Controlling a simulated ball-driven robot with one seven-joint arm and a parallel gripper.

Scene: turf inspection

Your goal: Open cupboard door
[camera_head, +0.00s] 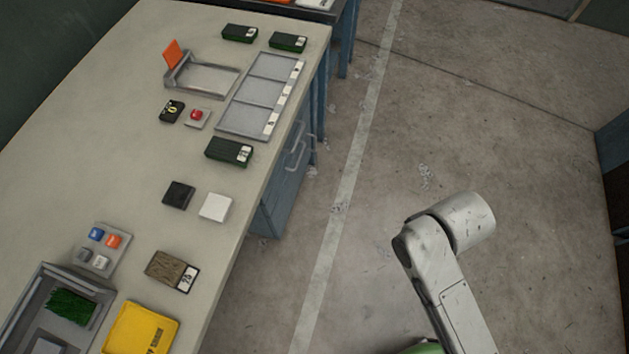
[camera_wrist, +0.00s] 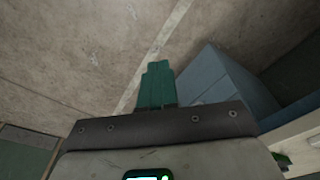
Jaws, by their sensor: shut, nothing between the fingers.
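The blue cupboard (camera_head: 277,205) stands under the right side of the workbench in the head view. Pale handles (camera_head: 296,150) show on its face. I see no open gap at the door, though the bench top hides much of the cupboard. In the wrist view a blue-grey box-like body (camera_wrist: 222,82), likely the cupboard, is to the right of my gripper. My gripper (camera_wrist: 158,70) has its green fingers together and empty, apart from that body, with concrete floor behind them. The head view shows my arm but not the fingers.
The workbench (camera_head: 130,150) carries a grey tray (camera_head: 262,92), dark green blocks (camera_head: 229,150), a red button (camera_head: 196,115), a yellow item (camera_head: 141,328) and a bin (camera_head: 25,312). Open concrete floor (camera_head: 480,130) with a pale line (camera_head: 350,190) lies right of the bench.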

